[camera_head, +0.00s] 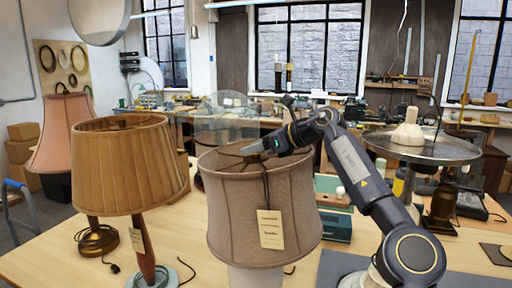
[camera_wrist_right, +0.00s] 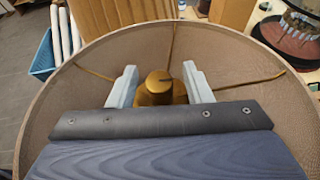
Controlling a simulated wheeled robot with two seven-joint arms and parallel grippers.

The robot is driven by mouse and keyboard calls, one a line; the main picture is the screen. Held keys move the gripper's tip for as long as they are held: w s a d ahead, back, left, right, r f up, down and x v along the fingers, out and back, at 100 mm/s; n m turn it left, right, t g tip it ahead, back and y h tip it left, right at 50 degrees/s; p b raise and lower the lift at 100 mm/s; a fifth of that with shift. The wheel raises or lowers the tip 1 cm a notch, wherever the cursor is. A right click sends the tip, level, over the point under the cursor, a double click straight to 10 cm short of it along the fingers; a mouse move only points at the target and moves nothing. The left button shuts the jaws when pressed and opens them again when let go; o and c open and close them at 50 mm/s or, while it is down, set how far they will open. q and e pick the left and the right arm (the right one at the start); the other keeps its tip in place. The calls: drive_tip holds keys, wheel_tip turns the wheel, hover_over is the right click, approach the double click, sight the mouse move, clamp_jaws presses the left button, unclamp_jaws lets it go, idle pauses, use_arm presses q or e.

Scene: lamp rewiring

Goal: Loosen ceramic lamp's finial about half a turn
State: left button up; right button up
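The ceramic lamp, with a mauve-grey shade (camera_head: 225,210) and a pale base (camera_head: 255,278), stands at the front middle of the head view. A paper tag (camera_head: 270,229) hangs on its shade. My right gripper (camera_head: 257,147) reaches in from the right, over the top opening of that shade. In the right wrist view, the brass finial (camera_wrist_right: 159,86) sits between the two pale fingers of my right gripper (camera_wrist_right: 160,84). The fingers are apart, with a visible gap on each side of the finial. The finial is hidden in the head view. My left gripper is not in view.
A lamp with a pleated tan shade (camera_head: 125,165) stands close on the left, and a pink-shaded lamp (camera_head: 62,132) behind it. A green box (camera_head: 335,226) is right of the ceramic lamp. A round metal disc (camera_head: 425,146) with a pale piece on it is farther right.

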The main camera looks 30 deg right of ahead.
drive_tip(key=shift+s, duration=0.1)
drive_tip(key=shift+s+d+r, duration=0.15)
drive_tip(key=shift+s+d, duration=0.05)
drive_tip(key=shift+d, duration=0.05)
drive_tip(key=b+v, duration=0.1)
drive_tip(key=v, duration=0.6)
drive_tip(key=shift+a, duration=0.15)
